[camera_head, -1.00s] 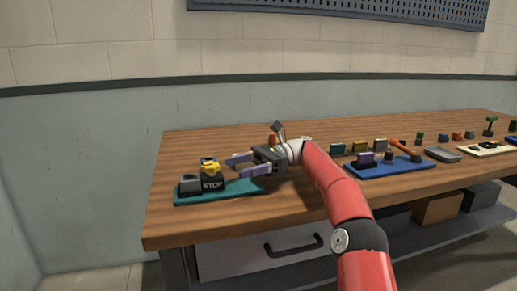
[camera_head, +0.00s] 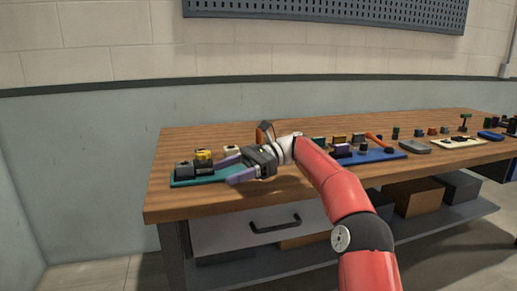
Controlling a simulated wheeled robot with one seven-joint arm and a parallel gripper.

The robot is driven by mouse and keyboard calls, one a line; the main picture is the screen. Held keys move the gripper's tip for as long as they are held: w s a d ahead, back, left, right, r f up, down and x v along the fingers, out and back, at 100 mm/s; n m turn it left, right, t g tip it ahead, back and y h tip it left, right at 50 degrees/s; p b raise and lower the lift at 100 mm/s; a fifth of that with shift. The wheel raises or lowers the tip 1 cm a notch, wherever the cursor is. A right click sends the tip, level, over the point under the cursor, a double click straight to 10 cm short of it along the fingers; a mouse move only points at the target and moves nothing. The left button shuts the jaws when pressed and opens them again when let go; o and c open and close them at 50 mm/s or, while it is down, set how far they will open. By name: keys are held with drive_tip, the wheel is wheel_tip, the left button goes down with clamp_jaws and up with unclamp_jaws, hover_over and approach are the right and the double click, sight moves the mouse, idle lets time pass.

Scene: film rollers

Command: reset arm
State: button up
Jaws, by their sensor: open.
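My gripper (camera_head: 233,168) is open and empty, its two purple fingers pointing left over the left part of the wooden workbench (camera_head: 165,208). The fingers are above and beside the right end of a teal mat (camera_head: 184,182). On the mat stand a black block with a yellow top (camera_head: 203,156) and a dark grey block (camera_head: 184,170). My red arm reaches in from the bottom of the view. The arm hides part of the bench's middle.
A blue mat (camera_head: 385,156) with a purple-topped block (camera_head: 342,149) lies right of my arm. Several small blocks, a grey tray (camera_head: 415,147) and a cream board (camera_head: 459,143) are farther right. Boxes sit on the lower shelf (camera_head: 440,220). The bench's front left is clear.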

drive_tip(key=s+f+n+t+h, duration=0.2)
drive_tip(key=s+t+h, duration=0.4)
drive_tip(key=s, duration=0.4)
drive_tip(key=s+d+f+n+t+h, duration=0.4)
drive_tip(key=s+d+f, duration=0.2)
drive_tip(key=s+d, duration=0.5)
drive_tip(key=s+d+f+n+t+h, duration=0.3)
drive_tip(key=s+d+f, duration=0.4)
drive_tip(key=s+d, duration=0.4)
drive_tip(key=shift+n+t+h, duration=0.4)
drive_tip(key=shift+n+h, duration=0.3)
drive_tip(key=shift+n, duration=0.5)
